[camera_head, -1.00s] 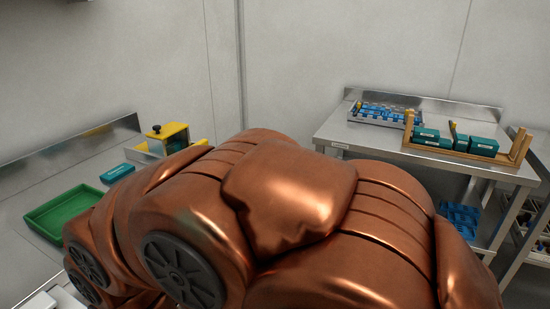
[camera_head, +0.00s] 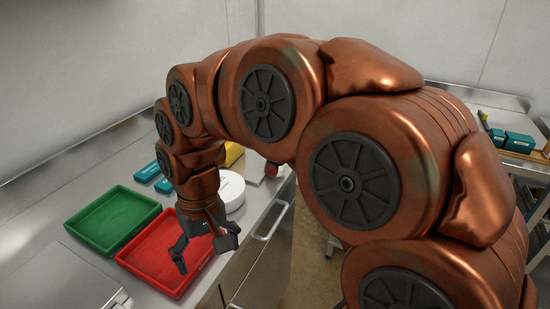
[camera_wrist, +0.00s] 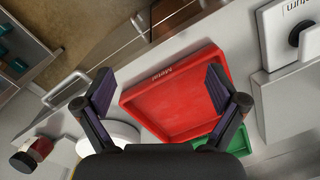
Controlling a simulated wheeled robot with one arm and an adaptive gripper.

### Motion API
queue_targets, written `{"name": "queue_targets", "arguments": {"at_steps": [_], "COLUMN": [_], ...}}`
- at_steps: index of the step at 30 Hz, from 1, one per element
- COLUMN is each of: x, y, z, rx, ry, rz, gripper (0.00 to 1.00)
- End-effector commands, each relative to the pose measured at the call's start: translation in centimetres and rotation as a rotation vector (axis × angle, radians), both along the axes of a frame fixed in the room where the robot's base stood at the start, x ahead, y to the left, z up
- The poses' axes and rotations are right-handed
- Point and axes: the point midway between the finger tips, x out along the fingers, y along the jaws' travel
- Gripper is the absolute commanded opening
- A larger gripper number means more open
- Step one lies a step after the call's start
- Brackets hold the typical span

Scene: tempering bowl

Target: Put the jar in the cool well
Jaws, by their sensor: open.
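My gripper (camera_head: 206,252) is open and empty above the red tray (camera_head: 150,262). In the wrist view its two fingers (camera_wrist: 160,92) stand wide apart over the same red tray (camera_wrist: 150,108). A small dark-and-red object (camera_wrist: 30,157), possibly the jar, stands at the lower left of the wrist view, away from the fingers. It may be the dark red item (camera_head: 272,169) beside my arm in the head view. A white round item (camera_head: 231,190) stands behind my gripper, partly hidden by the arm. I cannot identify the cool well.
A green tray (camera_head: 112,220) lies left of the red one. Teal boxes (camera_head: 148,171) lie behind it. A counter edge with a metal handle (camera_head: 270,222) runs to the right of the trays. A second table with teal boxes (camera_head: 519,142) stands at the far right.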

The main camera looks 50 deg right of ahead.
Motion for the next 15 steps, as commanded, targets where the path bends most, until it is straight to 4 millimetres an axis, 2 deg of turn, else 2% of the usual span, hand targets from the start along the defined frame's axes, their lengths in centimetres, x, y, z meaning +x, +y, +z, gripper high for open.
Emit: {"name": "queue_targets", "arguments": {"at_steps": [1,3,8,11,15], "x": [1.7,3.8,8.5,10.7,13.0], "y": [-0.9,-2.4,-7.2,-11.0,-17.2], "z": [0.6,1.2,2.8,3.4,3.8], "rx": [0.011,0.021,0.048,0.063,0.081], "ry": [-0.017,-0.034,-0.081,-0.104,-0.133], "rz": [-0.042,-0.103,-0.271,-0.391,-0.572], "gripper": [0.95,0.95,0.95,0.95,0.95]}}
